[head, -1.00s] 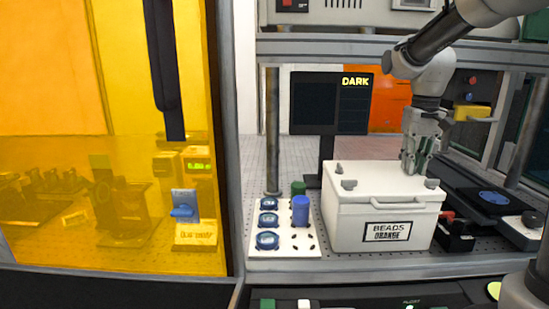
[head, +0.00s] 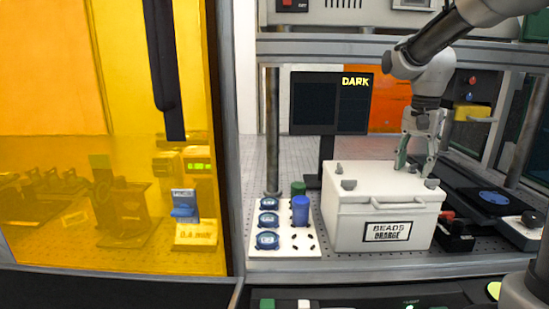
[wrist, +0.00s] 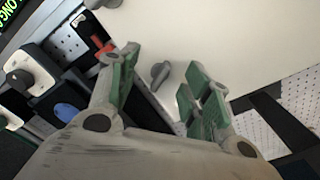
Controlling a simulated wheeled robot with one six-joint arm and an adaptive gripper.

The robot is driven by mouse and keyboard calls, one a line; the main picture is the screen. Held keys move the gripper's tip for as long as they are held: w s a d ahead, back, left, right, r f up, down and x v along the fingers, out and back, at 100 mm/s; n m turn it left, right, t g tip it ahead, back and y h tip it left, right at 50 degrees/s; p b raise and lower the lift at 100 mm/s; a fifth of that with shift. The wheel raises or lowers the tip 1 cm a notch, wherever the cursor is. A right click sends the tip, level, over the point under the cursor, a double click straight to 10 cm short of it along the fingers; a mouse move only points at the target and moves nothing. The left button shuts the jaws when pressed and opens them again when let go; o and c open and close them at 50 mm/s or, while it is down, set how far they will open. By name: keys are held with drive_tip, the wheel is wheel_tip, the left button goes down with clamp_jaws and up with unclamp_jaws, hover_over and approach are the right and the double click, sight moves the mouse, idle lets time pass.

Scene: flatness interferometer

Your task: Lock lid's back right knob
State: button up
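Grey knobs show at the lid's back left (head: 338,168), front left (head: 348,185) and front right (head: 432,183). My gripper (head: 414,170) is open over the lid's right back part, which hides the back right knob in the head view. In the wrist view, the back right knob (wrist: 160,73) lies between the spread green-padded fingers of my gripper (wrist: 163,62), near the lid's edge. The fingers are apart from it. The front right knob (wrist: 95,3) shows at the top edge.
Left of the box is a white rack (head: 285,243) with blue-topped pieces and a blue cylinder (head: 300,210). A red and black device (head: 455,232) stands close on the right. A shelf beam (head: 330,47) and a monitor (head: 330,103) are behind and above.

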drive_tip(key=shift+r, duration=3)
drive_tip(key=shift+c, duration=0.2)
drive_tip(key=n, duration=0.3)
drive_tip(key=shift+r+n, duration=0.4)
wheel_tip(320, 180, down, 7)
drive_tip(key=shift+r, duration=0.15)
drive_tip(key=shift+n, duration=0.7)
drive_tip(key=n, duration=0.5)
drive_tip(key=shift+c, duration=0.4)
